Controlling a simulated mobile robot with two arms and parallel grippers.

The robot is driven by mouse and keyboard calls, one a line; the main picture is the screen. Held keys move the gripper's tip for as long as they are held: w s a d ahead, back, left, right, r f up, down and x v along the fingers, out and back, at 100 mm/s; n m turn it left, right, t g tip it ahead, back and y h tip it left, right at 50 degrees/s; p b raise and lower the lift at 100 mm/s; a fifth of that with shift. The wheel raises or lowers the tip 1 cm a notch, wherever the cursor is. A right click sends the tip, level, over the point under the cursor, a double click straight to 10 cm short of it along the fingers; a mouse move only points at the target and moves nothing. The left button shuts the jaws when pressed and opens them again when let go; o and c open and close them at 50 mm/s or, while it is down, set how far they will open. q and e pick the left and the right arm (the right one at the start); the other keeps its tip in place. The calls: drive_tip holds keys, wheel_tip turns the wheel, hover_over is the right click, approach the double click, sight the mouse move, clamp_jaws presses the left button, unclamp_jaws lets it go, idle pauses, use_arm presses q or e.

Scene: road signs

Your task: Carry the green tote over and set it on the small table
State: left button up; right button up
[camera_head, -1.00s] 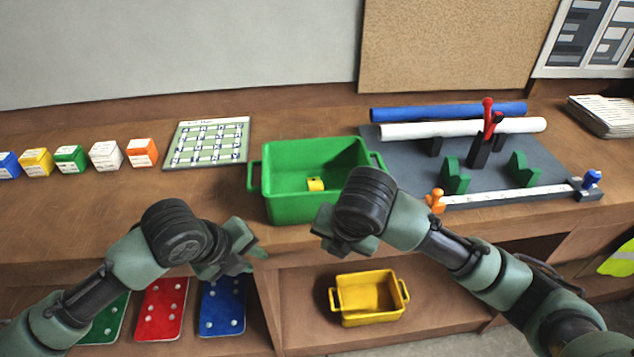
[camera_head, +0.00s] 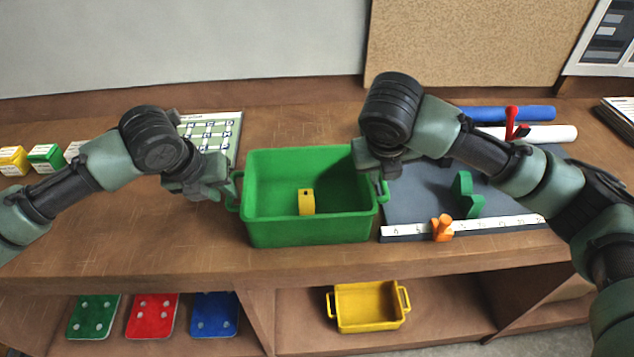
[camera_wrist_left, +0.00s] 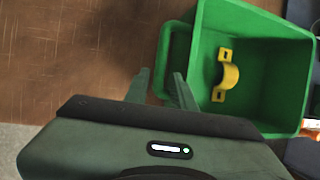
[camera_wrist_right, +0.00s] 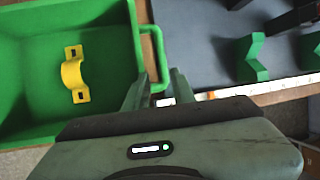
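The green tote (camera_head: 300,229) stands upright on the wooden workbench, with a yellow clamp (camera_head: 306,201) lying inside it. My left gripper (camera_head: 230,187) is at the tote's left handle. In the left wrist view its fingers (camera_wrist_left: 162,88) are apart, with the handle bar (camera_wrist_left: 162,62) between them. My right gripper (camera_head: 380,182) is at the right handle. In the right wrist view its fingers (camera_wrist_right: 158,90) are apart, with the handle bar (camera_wrist_right: 157,58) between them. Neither gripper looks closed on its handle. No small table is in view.
A grey board (camera_head: 408,205) with a white ruler strip (camera_head: 490,226), an orange peg (camera_head: 442,228) and green blocks lies close right of the tote. A gridded sheet (camera_head: 222,130) and colored cubes are at left. A yellow bin (camera_head: 368,307) and colored plates (camera_head: 152,314) sit on the lower shelf.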

use_arm(q)
drive_tip(key=shift+w+r, duration=0.15)
drive_tip(key=shift+w, duration=0.05)
use_arm(e)
drive_tip(key=shift+w+d+r, duration=0.1)
drive_tip(key=shift+w+r, duration=0.1)
drive_tip(key=shift+r, duration=0.05)
use_arm(q)
drive_tip(key=shift+s+a, duration=0.1)
use_arm(e)
drive_tip(key=shift+s, duration=0.1)
